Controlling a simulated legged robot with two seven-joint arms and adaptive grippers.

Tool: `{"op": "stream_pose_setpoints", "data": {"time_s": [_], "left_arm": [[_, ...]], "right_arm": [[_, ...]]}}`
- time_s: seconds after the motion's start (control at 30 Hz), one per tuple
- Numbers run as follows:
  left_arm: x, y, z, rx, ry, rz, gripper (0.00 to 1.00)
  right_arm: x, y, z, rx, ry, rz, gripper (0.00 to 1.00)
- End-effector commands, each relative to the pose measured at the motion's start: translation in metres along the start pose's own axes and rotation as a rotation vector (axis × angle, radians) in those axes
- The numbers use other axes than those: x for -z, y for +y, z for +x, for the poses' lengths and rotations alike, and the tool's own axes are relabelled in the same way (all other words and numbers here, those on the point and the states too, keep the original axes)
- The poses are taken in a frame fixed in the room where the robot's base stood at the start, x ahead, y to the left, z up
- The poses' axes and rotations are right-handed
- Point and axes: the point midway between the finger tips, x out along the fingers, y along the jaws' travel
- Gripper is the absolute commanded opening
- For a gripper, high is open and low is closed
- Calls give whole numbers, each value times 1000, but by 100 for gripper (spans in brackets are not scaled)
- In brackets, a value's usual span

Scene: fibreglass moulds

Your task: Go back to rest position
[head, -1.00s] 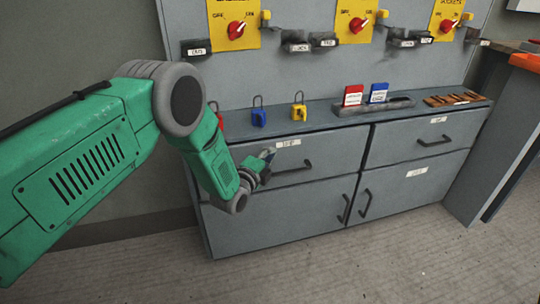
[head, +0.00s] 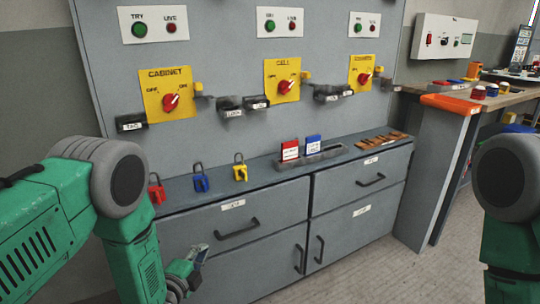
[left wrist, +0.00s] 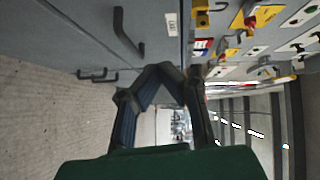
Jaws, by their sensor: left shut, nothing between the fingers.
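My left gripper (head: 197,256) is in front of the upper left drawer of the grey cabinet (head: 345,237), low in the head view. In the left wrist view its fingers (left wrist: 160,72) meet at the tips, shut with nothing between them. A drawer handle (left wrist: 128,32) shows close beside the fingers in that view, apart from them. My left arm comes in from the left, bent at the elbow. My right arm shows at the right edge of the head view; its gripper is out of view.
Red (head: 156,193), blue (head: 201,183) and yellow (head: 240,172) padlocks stand on the cabinet ledge. Red (head: 290,151) and blue (head: 313,145) tags stand in a grey holder. Yellow switch panels (head: 168,95) are on the wall. A workbench (head: 490,98) stands at right. Floor in front is clear.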

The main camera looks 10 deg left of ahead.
Motion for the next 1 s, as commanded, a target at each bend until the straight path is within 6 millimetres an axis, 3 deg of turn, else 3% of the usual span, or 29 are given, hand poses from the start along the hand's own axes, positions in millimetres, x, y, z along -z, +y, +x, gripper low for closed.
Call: {"op": "stream_pose_setpoints", "data": {"time_s": [0.17,0.3,0.5,0.6,0.77,1.0], "left_arm": [[-8,60,-79,-374,-168,-424,0],[-3,99,-179,-672,-462,-806,0],[11,110,-308,-894,-930,-1150,0],[17,107,-349,-935,-1099,-1233,0],[20,103,-378,-954,-1227,-1286,0],[19,104,-380,-953,-1236,-1292,0]], "right_arm": [[1,0,-16,0,0,-1,40],[2,0,-28,1,1,-1,40],[2,0,-39,1,1,-1,40],[2,0,-41,0,1,-1,40],[2,0,-43,0,0,-1,40],[2,0,-42,0,0,-1,40]]}}
